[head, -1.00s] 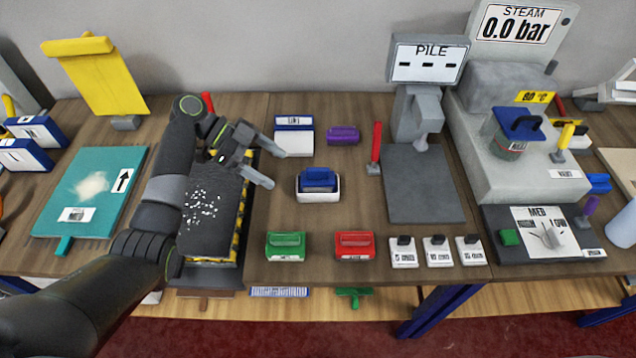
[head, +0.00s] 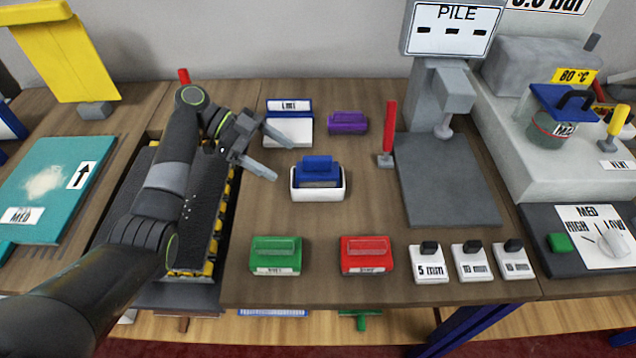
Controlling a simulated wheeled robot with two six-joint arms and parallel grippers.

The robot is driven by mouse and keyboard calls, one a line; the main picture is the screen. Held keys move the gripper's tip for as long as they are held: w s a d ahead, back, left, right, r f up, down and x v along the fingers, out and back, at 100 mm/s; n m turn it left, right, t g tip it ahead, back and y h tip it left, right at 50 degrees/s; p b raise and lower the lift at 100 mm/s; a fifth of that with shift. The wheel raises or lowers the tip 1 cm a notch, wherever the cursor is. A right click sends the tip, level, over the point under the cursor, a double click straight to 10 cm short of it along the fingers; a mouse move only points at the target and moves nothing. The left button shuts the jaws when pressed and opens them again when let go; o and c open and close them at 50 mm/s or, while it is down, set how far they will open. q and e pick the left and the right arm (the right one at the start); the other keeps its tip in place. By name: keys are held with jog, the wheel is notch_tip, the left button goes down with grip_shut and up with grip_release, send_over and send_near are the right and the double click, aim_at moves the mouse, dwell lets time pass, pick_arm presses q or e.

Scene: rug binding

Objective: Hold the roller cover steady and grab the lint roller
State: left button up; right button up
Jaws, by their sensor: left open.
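A blue-handled block, which looks like the lint roller (head: 318,168), sits upright in a white open-topped holder (head: 318,193), which looks like its cover, in the middle of the table. A blue-and-white box (head: 288,130) with a small, hard-to-read label that may say LINT stands behind it. My left gripper (head: 283,157) is open and empty, with its fingers spread just left of the blue block, pointing right. It appears apart from the block and holder; its height above the table is hard to judge. My right gripper is out of view.
A purple block (head: 347,123) and a red-handled tool (head: 388,135) stand behind and right. Green (head: 276,255) and red (head: 366,255) blocks sit in front, with several white weights to their right. A grey PILE gauge (head: 450,180) stands right. My left arm covers part of a dark rug piece (head: 208,215).

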aim_at(313, 179)
pick_arm(q)
jog(key=shift+s+d+f, duration=0.2)
jog(key=shift+d+f, duration=0.1)
jog(key=shift+d, duration=0.25)
jog(key=b+x, duration=0.1)
jog(key=x, duration=0.6)
jog(key=shift+b+x, duration=0.3)
jog(key=shift+x, duration=0.5)
jog(key=shift+c, duration=0.5)
jog(key=c, duration=0.4)
